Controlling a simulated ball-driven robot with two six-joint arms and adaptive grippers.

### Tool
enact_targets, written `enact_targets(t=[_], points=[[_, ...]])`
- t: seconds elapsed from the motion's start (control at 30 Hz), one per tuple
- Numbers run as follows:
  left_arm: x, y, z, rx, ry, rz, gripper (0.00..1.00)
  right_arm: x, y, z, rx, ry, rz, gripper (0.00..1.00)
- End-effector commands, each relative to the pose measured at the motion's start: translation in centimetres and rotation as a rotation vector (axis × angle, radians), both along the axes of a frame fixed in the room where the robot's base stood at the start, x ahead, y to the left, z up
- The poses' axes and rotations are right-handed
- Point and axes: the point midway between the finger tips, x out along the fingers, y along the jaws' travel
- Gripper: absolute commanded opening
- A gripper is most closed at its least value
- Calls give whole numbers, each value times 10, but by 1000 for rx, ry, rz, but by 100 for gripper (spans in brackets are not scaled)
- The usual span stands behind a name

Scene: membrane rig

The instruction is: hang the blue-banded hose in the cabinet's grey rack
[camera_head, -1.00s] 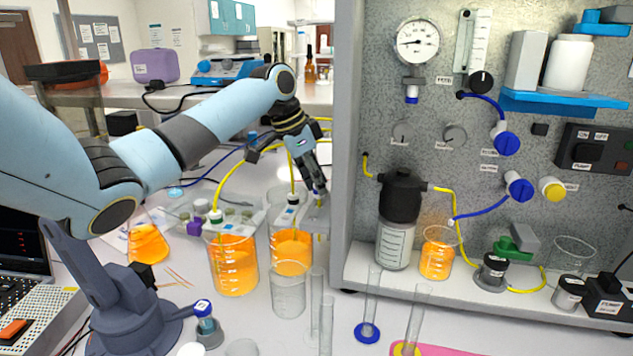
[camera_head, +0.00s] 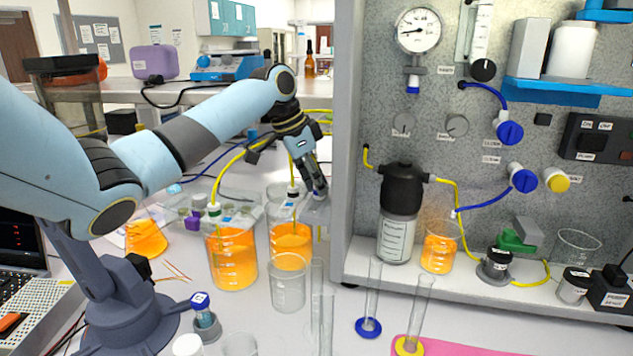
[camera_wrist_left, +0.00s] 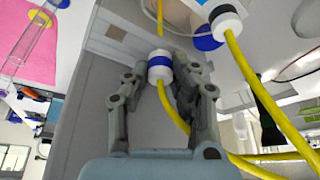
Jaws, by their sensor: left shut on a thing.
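My left gripper (camera_head: 317,190) is shut on the blue-banded hose, just left of the cabinet's side wall (camera_head: 348,130). In the left wrist view, the hose's white collar with its blue band (camera_wrist_left: 160,67) sits between the fingertips (camera_wrist_left: 160,80), and its yellow tube bends away below. The grey rack (camera_head: 318,212) juts from the cabinet's left side, right at the fingertips. In the wrist view, the rack's grey plate (camera_wrist_left: 115,33) with notches lies beside and behind the collar. I cannot tell whether the collar touches it. My right gripper is not in view.
A black-banded yellow hose (camera_wrist_left: 226,20) stands close to my left gripper. Two beakers of orange liquid (camera_head: 232,262) (camera_head: 291,245) with hoses stand below my arm. An empty beaker (camera_head: 288,285) and glass cylinders (camera_head: 370,290) stand in front.

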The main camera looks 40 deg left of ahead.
Motion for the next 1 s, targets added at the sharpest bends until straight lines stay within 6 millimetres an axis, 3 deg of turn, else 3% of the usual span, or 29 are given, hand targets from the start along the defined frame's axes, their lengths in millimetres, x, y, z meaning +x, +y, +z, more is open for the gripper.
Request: enact_targets(t=[0.33,0.37,0.53,0.83,1.0], points=[[0,0,-3,0,1,0,0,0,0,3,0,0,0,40],[0,0,-3,0,0,0,28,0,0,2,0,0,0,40],[0,0,-4,0,1,0,50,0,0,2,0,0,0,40],[-1,0,-2,0,0,0,51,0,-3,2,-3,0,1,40],[-7,5,17,4,-2,0,51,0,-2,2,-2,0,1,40]])
